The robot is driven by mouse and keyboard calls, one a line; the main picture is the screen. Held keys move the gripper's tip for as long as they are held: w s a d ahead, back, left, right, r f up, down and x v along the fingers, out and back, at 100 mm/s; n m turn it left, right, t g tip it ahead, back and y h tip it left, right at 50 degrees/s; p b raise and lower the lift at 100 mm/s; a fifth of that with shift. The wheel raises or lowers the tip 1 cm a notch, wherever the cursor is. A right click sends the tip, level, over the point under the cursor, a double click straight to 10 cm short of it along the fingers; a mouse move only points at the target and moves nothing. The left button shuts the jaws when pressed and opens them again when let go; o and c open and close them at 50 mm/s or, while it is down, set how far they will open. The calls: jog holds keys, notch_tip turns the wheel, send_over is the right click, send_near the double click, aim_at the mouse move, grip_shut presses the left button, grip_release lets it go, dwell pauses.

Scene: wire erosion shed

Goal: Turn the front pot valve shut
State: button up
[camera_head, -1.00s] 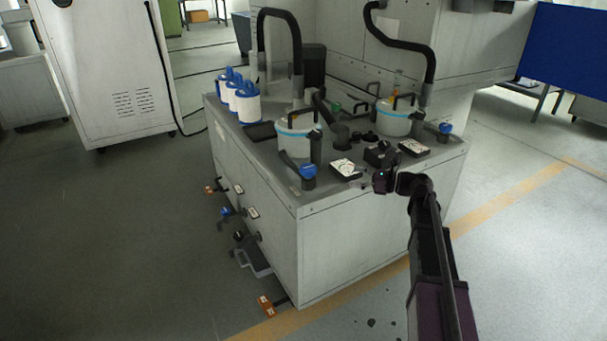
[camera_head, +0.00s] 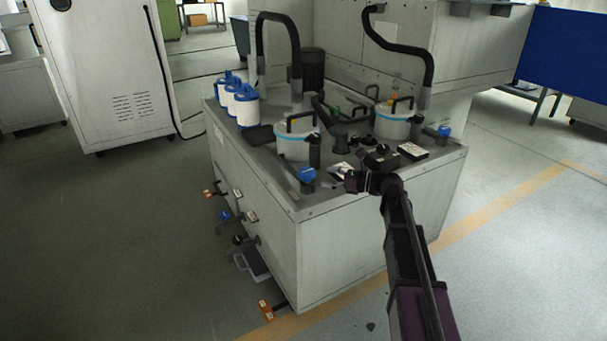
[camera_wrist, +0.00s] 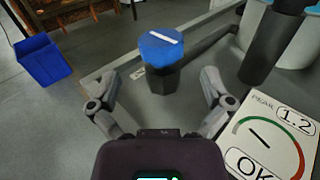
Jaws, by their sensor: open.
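The front pot (camera_head: 296,140), white with a pale blue band, stands at the near left of the grey bench top. Its valve, a blue knob (camera_head: 307,174) on a dark body, stands upright near the bench's front edge. In the wrist view the blue knob (camera_wrist: 161,45) has a white bar across its top. My gripper (camera_head: 349,182) is to the right of the knob, apart from it. In the wrist view my open gripper (camera_wrist: 158,84) has one finger on each side of the valve's lower outline, with nothing between them held.
A gauge card marked "1.2" and "OK" (camera_wrist: 268,140) lies close to my right finger. A dark upright post (camera_wrist: 268,48) stands right of the knob. A second pot (camera_head: 393,122) with a blue valve (camera_head: 444,130) is farther right. A blue bin (camera_wrist: 40,60) stands beyond the bench.

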aim_at(307, 171)
jog(key=shift+w+a, duration=0.2)
jog(key=shift+a, duration=0.8)
jog(key=shift+w+a, duration=0.15)
jog(key=shift+a, duration=0.85)
jog(key=shift+w+a, duration=0.2)
jog(key=shift+a, duration=0.8)
